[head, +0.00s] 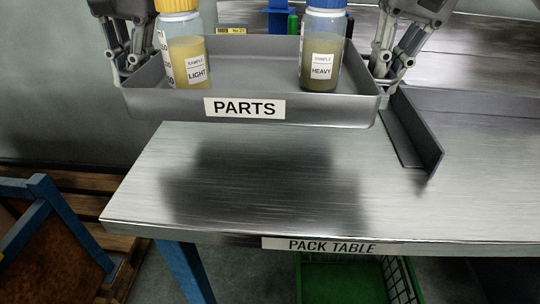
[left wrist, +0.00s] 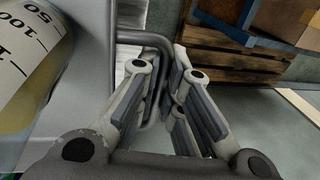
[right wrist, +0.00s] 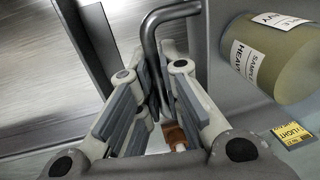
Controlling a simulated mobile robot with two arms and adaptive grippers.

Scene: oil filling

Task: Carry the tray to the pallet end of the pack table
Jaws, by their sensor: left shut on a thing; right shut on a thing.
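The grey tray (head: 150,104), labelled PARTS, is held above the pack table (head: 250,215), and its shadow falls on the tabletop. In it stand a LIGHT sample bottle (head: 188,62) with a yellow cap and a HEAVY sample bottle (head: 321,60) with a blue cap, both upright. My left gripper (head: 122,75) is shut on the tray's left handle (left wrist: 150,38). My right gripper (head: 388,80) is shut on the tray's right handle (right wrist: 150,40). The handle bars show between the fingers in both wrist views.
A dark angled guide (head: 425,140) stands on the table right of the tray. A wooden pallet (head: 110,245) with a blue-framed item (head: 50,210) is at lower left. A green crate (head: 345,280) is under the table. The tabletop below the tray is clear.

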